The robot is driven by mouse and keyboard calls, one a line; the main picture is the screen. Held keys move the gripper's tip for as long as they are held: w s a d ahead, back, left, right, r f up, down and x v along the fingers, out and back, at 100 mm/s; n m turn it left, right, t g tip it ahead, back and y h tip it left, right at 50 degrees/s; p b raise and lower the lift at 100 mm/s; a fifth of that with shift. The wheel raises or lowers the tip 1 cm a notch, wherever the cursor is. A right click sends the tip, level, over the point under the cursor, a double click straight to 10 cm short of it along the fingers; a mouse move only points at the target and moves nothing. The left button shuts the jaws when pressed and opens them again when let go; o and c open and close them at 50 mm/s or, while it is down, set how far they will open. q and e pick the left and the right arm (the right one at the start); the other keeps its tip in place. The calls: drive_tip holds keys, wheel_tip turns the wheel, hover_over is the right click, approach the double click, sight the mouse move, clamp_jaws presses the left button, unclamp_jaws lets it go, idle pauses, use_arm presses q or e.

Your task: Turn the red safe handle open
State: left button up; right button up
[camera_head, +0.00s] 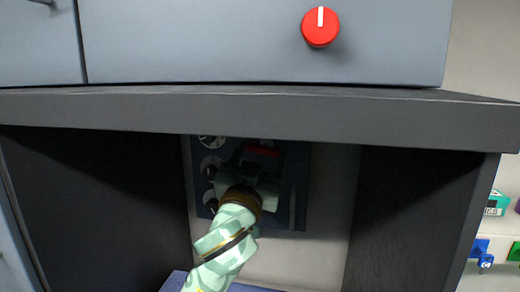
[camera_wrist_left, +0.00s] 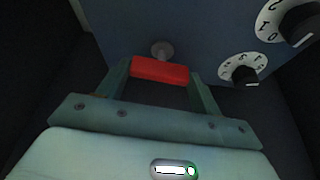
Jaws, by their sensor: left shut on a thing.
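The dark blue safe (camera_head: 294,190) stands in the recess under the grey counter. Its red handle (camera_head: 262,151) shows at the far end of my left gripper. My left gripper (camera_head: 258,160) reaches into the recess from below. In the left wrist view the red handle (camera_wrist_left: 160,69) lies level between the two fingers, and my left gripper (camera_wrist_left: 160,75) is shut on it. A round metal hub (camera_wrist_left: 162,50) shows just behind the handle. My right gripper is in neither view.
White-faced dials (camera_head: 211,166) sit on the safe left of the handle; they also show in the left wrist view (camera_wrist_left: 243,68). The counter edge (camera_head: 260,112) overhangs the arm, and dark walls (camera_head: 405,215) flank the recess. A red knob (camera_head: 320,27) is on the panel above.

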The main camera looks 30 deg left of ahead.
use_arm(q)
drive_tip(key=m+g+h+p, duration=0.1)
drive_tip(key=m+h+p, duration=0.1)
drive_tip(key=m+p, duration=0.3)
drive_tip(key=m+g+h+p, duration=0.1)
drive_tip(key=m+h+p, duration=0.1)
drive_tip(key=m+p, duration=0.4)
drive_tip(key=r+m+g+h+p, duration=0.1)
drive_tip(key=m+h+p, duration=0.1)
drive_tip(key=m+p, duration=0.4)
drive_tip(key=shift+s+a+h+p, duration=0.1)
drive_tip(key=shift+a+h+p, duration=0.25)
drive_tip(key=shift+p, duration=1.55)
drive_tip(key=shift+m+g+p, duration=0.4)
drive_tip(key=shift+m+p, duration=0.55)
drive_tip(key=shift+m, duration=0.15)
drive_tip(key=shift+f+m, duration=0.1)
drive_tip(key=shift+m, duration=0.2)
drive_tip(key=shift+f, duration=0.1)
drive_tip(key=o, duration=1)
